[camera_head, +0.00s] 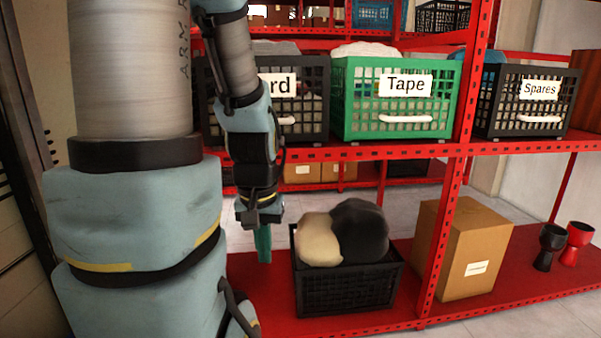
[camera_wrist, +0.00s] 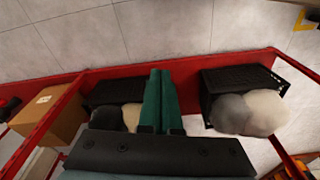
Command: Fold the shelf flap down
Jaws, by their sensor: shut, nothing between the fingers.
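The red shelf rack (camera_head: 355,152) fills the right and middle of the head view, with a lower red board (camera_head: 255,295) near the floor. I cannot make out a separate hinged flap on it in either view. My gripper (camera_head: 264,256) points down, with its green fingers together and empty. It hangs over the lower board, left of a black crate. In the wrist view my gripper (camera_wrist: 159,76) shows its two green fingers side by side, between two black crates. The fingertips seem clear of the crates; whether they touch the shelf is unclear.
The black crate (camera_head: 345,290) holds a dark and a beige sack. A cardboard box (camera_head: 470,250) and two goblet drums (camera_head: 563,245) stand to its right. Above are the green "Tape" crate (camera_head: 395,115) and black "Spares" crate (camera_head: 527,110). Grey floor (camera_wrist: 130,35) is clear.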

